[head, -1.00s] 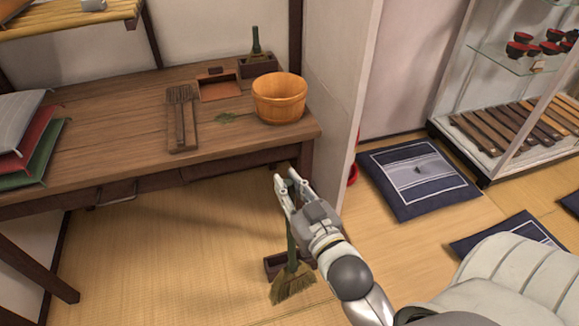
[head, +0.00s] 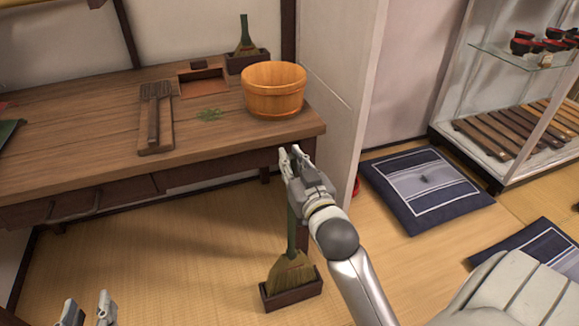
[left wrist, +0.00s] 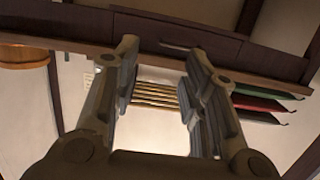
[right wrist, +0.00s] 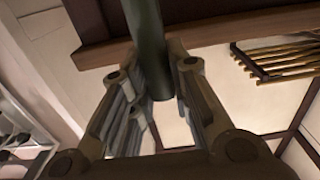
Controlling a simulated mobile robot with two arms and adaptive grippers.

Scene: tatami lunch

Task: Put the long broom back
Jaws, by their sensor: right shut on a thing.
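The long broom (head: 292,272) has a green handle and straw bristles. In the head view it stands nearly upright, its bristles at a dark wooden box (head: 292,290) on the tatami floor. The bristle bottom appears to be inside the box, its lower edge hidden by the front wall. My right gripper (head: 292,157) is shut on the upper handle, just below the table's front right corner. The green handle (right wrist: 149,50) runs between the fingers in the right wrist view. My left gripper (head: 88,308) is open and empty at the bottom left, apart from the broom; its fingers (left wrist: 160,75) are spread.
A white wall panel (head: 340,80) and a navy cushion (head: 425,185) are to the right. The floor left of the box is clear.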

